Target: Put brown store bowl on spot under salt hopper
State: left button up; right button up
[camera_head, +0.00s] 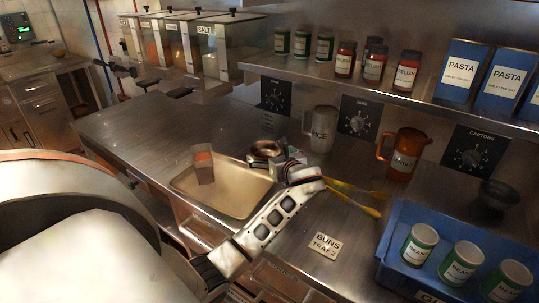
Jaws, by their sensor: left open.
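The salt hopper (205,50), a clear bin labelled SALT, hangs at the upper left, the rightmost of several hoppers. The counter below it looks bare. My right gripper is not in view.
A clear jug (320,128) and an orange jug (402,153) stand at the back. Yellow-handled utensils (358,197) lie right of my gripper. A blue crate (400,272) holds cans. A shelf (330,78) overhangs the back.

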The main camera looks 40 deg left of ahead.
aim_at(262, 145)
pick_arm(q)
jog(key=x, duration=0.6)
jog(key=shift+w+p, duration=0.15)
jog(key=shift+p, duration=0.15)
jog(key=shift+d, duration=0.1)
jog(key=shift+c, duration=0.4)
jog(key=c, duration=1.2)
jog(key=shift+c, duration=0.4)
jog(key=shift+r, duration=0.2)
